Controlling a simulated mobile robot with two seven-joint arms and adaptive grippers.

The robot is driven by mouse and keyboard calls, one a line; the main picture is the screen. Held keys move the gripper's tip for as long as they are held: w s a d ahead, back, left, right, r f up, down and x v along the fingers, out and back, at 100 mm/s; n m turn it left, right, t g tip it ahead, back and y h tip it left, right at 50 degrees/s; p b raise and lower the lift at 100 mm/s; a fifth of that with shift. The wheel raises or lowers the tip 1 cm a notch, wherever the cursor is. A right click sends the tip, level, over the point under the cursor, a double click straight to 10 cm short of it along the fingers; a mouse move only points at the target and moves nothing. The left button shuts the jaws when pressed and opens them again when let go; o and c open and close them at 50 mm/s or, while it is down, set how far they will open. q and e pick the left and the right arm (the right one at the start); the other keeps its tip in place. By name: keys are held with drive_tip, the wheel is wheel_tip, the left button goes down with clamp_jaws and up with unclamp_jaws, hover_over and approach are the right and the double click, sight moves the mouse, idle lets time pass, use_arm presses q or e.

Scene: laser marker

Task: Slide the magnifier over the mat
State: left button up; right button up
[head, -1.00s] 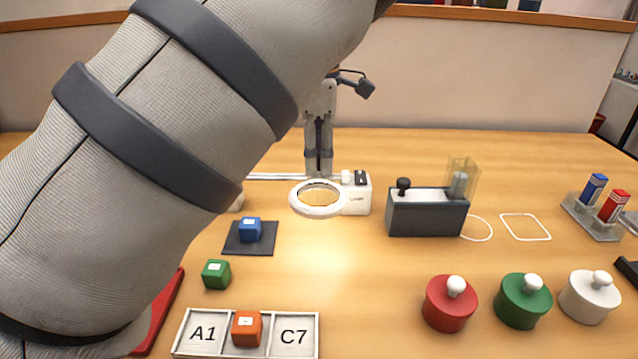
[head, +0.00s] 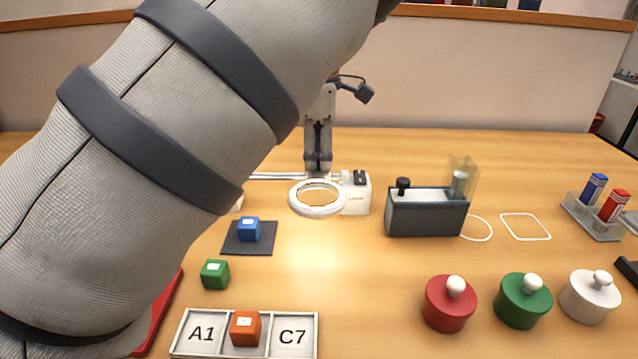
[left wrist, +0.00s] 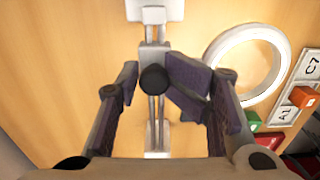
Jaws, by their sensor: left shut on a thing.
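The magnifier is a white ring (head: 317,211) at the rear middle of the table. It also shows at the right in the left wrist view (left wrist: 217,56). The dark mat (head: 262,246) lies to the left and nearer, with a blue cube (head: 249,229) on it. The ring is beside the mat, not over it. My left gripper (head: 318,166) is at the rail behind the ring. In the left wrist view its fingers (left wrist: 149,75) are shut on the magnifier's black knob (left wrist: 153,78). The ring's joint to the slider is hidden by a finger. My right gripper is out of view.
A white laser box (head: 358,203) stands right of the ring. A grey block (head: 425,217) is further right. A green cube (head: 214,274) and a letter tray (head: 297,316) with an orange cube (head: 245,328) are in front. Several round knobbed weights stand front right.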

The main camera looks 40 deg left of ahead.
sight(256, 177)
use_arm(q)
drive_tip(key=shift+s+a+p, duration=0.2)
drive_tip(key=shift+s+a, duration=0.25)
drive_tip(key=shift+a, duration=0.15)
drive_tip(key=shift+s+a+p, duration=0.15)
drive_tip(key=shift+s+a, duration=0.25)
drive_tip(key=shift+a, duration=0.2)
drive_tip(key=shift+s+a+f, duration=0.1)
drive_tip(key=shift+s+a, duration=1.25)
drive_tip(key=shift+a, duration=0.25)
drive_tip(key=shift+s+a+f, duration=0.1)
drive_tip(key=shift+s+a, duration=1.25)
drive_tip(key=shift+a, duration=0.25)
drive_tip(key=shift+c, duration=0.4)
drive_tip(key=o, duration=0.7)
drive_tip(key=shift+c, duration=0.2)
drive_tip(key=shift+w+a, duration=0.1)
drive_tip(key=shift+r, duration=0.1)
wheel_tip(256, 177, up, 7)
